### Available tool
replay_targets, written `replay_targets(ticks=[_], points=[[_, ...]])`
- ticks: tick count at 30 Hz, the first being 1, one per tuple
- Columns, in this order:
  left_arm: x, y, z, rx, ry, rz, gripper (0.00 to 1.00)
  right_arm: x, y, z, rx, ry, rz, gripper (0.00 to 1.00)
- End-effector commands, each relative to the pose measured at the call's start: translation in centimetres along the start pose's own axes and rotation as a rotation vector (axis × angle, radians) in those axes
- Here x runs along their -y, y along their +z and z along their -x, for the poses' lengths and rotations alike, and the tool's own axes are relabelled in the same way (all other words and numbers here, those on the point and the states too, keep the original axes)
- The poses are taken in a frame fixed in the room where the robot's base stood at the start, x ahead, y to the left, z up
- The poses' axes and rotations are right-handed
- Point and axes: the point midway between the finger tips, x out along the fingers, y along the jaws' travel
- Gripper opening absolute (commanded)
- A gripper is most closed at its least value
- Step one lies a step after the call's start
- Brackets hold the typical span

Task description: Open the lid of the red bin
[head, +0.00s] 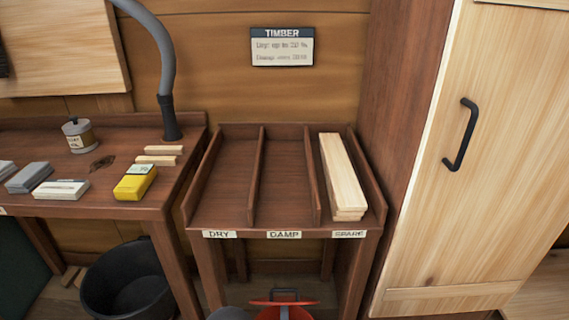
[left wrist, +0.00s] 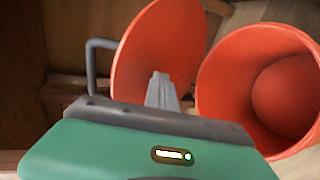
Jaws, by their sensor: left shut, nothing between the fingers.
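The red bin (left wrist: 258,88) shows in the left wrist view with its round mouth uncovered and its inside visible. Its red lid (left wrist: 152,48) is swung away from the mouth and stands tilted, with a dark bar handle (left wrist: 92,62) on its far side. My left gripper (left wrist: 160,88) is shut and empty, between the lid and the mouth; whether it touches the lid is unclear. In the head view the lid (head: 268,302) and handle (head: 285,291) show at the bottom edge, where the bin is mostly cut off. My right gripper is in neither view.
A timber rack (head: 285,185) stands above and behind the bin, with boards (head: 343,175) in its right slot. A workbench (head: 110,205) is at left with a black bucket (head: 130,283) below. A tall cabinet (head: 475,170) closes off the right side.

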Motion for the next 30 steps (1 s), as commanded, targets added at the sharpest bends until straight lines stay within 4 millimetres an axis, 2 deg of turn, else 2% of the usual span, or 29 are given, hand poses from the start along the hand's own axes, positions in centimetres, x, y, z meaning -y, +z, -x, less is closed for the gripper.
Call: replay_targets(ticks=[3, 14, 22, 30], points=[[-0.8, 0.0, -0.7, 0.000, 0.002, 0.000, 0.00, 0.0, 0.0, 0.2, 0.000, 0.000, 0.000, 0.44], [-1.1, 0.0, -0.9, 0.000, 0.002, 0.000, 0.00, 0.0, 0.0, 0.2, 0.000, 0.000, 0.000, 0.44], [-3.0, 0.0, -2.6, 0.000, 0.005, 0.001, 0.00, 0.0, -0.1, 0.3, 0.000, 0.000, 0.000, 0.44], [-3.1, 0.0, -2.8, 0.001, 0.002, 0.000, 0.00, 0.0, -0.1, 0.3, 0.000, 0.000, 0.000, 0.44]])
